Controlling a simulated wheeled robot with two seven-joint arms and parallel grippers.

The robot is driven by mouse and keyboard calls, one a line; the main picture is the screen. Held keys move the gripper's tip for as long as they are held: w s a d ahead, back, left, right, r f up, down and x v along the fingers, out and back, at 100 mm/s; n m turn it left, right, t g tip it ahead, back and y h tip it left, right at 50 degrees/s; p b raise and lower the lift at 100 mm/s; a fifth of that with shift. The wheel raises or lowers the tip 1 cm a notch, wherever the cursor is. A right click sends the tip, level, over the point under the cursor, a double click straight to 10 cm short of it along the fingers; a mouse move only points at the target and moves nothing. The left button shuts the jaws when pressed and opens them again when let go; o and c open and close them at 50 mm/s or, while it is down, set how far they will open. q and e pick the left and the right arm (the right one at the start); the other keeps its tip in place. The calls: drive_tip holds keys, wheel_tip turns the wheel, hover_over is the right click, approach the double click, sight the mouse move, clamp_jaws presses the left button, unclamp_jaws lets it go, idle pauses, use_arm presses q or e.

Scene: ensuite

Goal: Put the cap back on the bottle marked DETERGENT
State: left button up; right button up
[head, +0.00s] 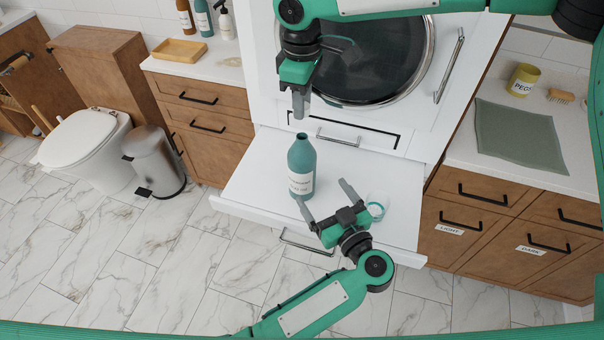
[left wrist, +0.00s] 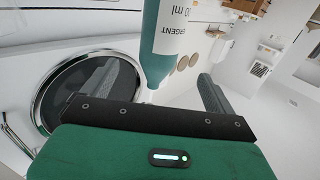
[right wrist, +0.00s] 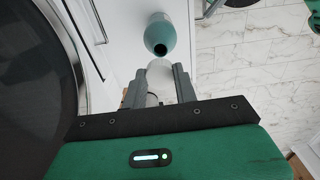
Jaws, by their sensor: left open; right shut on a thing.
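The teal bottle marked DETERGENT (head: 301,165) stands upright and uncapped on the white pull-out shelf (head: 245,185). Its dark open mouth faces the camera in the right wrist view (right wrist: 158,35). My right gripper (head: 299,110) is above and behind the bottle, shut on a white cap (right wrist: 160,78); the cap is apart from the bottle's mouth. My left gripper (head: 325,198) is open, low at the bottle's front right. In the left wrist view, the bottle (left wrist: 165,40) shows beyond and between its fingers; I cannot tell whether they reach around it.
The washer door (head: 370,60) is behind. A yellow PEGS tin (head: 522,80) and grey-green mat (head: 520,135) are on the right counter. The shelf's left part is clear.

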use_arm(q)
drive_tip(key=x, duration=1.2)
drive_tip(key=shift+c, duration=0.2)
drive_tip(key=c, duration=1.4)
drive_tip(key=shift+c, duration=0.2)
use_arm(e)
hover_over(302, 136)
drive_tip(key=shift+f, duration=2.5)
